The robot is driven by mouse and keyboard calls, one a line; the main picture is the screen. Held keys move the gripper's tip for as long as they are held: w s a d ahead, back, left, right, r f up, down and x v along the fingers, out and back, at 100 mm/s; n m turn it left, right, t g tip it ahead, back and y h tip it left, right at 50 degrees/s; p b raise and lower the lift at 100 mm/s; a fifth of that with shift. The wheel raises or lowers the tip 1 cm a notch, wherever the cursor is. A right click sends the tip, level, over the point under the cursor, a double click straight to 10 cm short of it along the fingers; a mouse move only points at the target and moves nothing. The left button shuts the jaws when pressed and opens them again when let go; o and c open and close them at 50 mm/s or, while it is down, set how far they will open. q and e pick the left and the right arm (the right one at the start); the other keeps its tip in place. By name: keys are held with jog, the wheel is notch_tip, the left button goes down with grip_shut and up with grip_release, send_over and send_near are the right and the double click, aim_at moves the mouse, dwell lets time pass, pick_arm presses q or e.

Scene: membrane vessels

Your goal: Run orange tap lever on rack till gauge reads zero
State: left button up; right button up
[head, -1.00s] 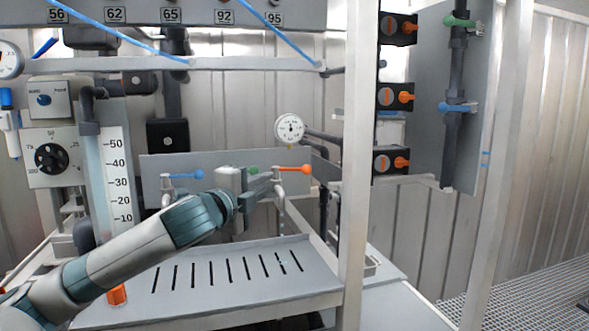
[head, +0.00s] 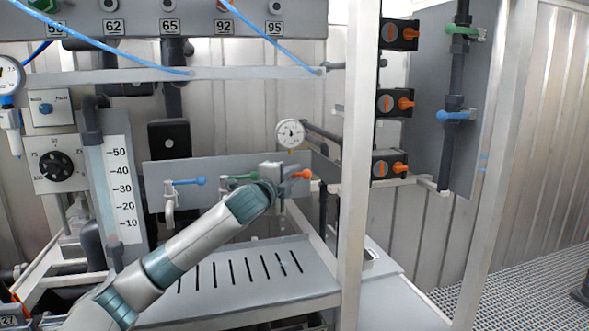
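The orange tap lever (head: 303,174) is on the backplate above the drip tray, at the right end of the tap row. Only its orange knob end shows clearly; my gripper covers most of the rest. My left gripper (head: 294,182) is at this lever, its fingers beside or around it; whether they touch or grip it cannot be told. The round white gauge (head: 290,134) sits just above the lever; its needle is too small to read. The rack's slotted drip tray (head: 215,300) lies below, with small blue specks under the tap. My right gripper is not in view.
A blue tap lever (head: 188,182) and a green one (head: 240,178) are left of the orange one. A white rack post (head: 356,200) stands close on the right. Black valves with orange knobs (head: 398,103) are beyond it. Blue hoses (head: 120,45) cross the top left.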

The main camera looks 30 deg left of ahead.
pick_arm(q)
jog(key=shift+w, duration=0.45)
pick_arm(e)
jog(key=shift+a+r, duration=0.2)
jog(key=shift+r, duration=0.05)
pick_arm(q)
grip_shut()
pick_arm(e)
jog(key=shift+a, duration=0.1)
pick_arm(q)
jog(key=shift+f, duration=0.1)
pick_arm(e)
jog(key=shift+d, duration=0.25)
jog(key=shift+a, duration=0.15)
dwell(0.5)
pick_arm(q)
jog(key=shift+a+f, duration=0.1)
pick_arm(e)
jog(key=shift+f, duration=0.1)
